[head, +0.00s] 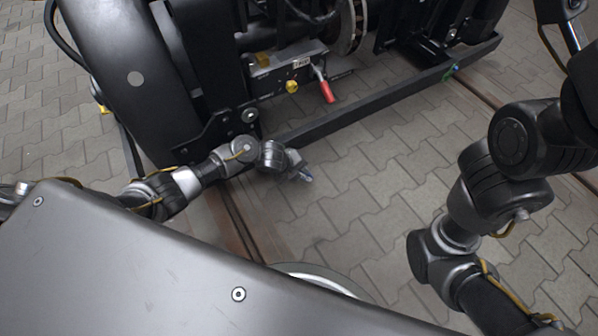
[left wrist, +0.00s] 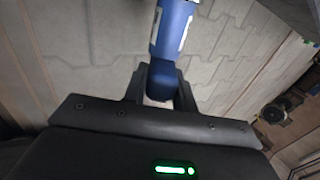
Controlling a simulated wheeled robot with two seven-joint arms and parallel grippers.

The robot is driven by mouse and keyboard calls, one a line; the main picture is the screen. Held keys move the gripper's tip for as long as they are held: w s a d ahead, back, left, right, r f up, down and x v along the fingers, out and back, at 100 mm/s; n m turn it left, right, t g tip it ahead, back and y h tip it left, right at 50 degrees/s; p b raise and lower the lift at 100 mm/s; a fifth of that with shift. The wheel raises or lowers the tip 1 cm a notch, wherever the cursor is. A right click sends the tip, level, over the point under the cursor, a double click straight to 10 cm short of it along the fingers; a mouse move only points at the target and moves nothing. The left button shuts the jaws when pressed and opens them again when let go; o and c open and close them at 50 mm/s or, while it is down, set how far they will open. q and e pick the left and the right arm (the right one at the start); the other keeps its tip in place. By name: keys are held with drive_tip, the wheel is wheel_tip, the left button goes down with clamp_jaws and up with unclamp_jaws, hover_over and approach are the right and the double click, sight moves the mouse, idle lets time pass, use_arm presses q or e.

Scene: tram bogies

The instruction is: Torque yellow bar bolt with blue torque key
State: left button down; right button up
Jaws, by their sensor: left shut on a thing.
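My left gripper (head: 297,172) hangs over the paving in front of the bogie's black lower bar in the head view. In the left wrist view the left gripper (left wrist: 161,82) is shut on the blue torque key (left wrist: 174,28). The key's blue body, with a pale label, extends upward out of that picture. In the head view only a small bluish bit shows at the gripper's tip. A yellow round part (head: 291,86) sits on the bogie beside a red-handled lever. I cannot tell whether it is the yellow bar bolt. My right gripper is outside the views.
The black bogie frame (head: 365,107) runs across the upper head view. A rail (head: 240,222) runs along the grey paving. Open paving (head: 390,165) lies between my arms.

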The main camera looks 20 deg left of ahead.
use_arm(q)
drive_tip(key=shift+r, duration=0.1)
drive_tip(key=shift+w+d+r+p, duration=0.1)
drive_tip(key=shift+w+p, duration=0.05)
drive_tip(key=shift+p, duration=0.35)
drive_tip(key=s+d+p, duration=0.1)
drive_tip(key=s+d, duration=0.3)
drive_tip(key=shift+d, duration=0.3)
